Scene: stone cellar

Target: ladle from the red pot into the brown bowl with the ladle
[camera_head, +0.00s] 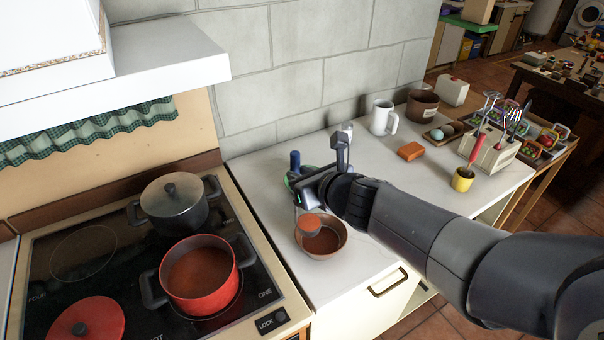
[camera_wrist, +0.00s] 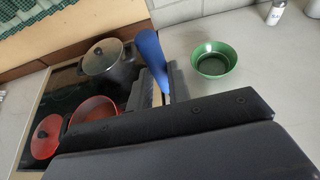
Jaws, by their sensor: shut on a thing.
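The red pot (camera_head: 165,287) stands open on the front of the hob with reddish-brown contents; it also shows in the wrist view (camera_wrist: 95,108). The brown bowl (camera_head: 341,250) sits on the white counter to its right, its inside reddish-brown. My gripper (camera_head: 302,184) is shut on the ladle's blue handle (camera_head: 295,160), which shows large in the wrist view (camera_wrist: 149,58). The ladle's reddish cup (camera_head: 308,226) hangs over the left part of the brown bowl. I cannot tell whether it touches the bowl or how full it is.
A lidded grey pot (camera_head: 173,205) stands behind the red pot, and a red lid (camera_head: 88,322) lies at the hob's front left. A green bowl (camera_wrist: 212,72) is behind my gripper. A white mug (camera_head: 382,118) and an orange block (camera_head: 410,151) stand farther right.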

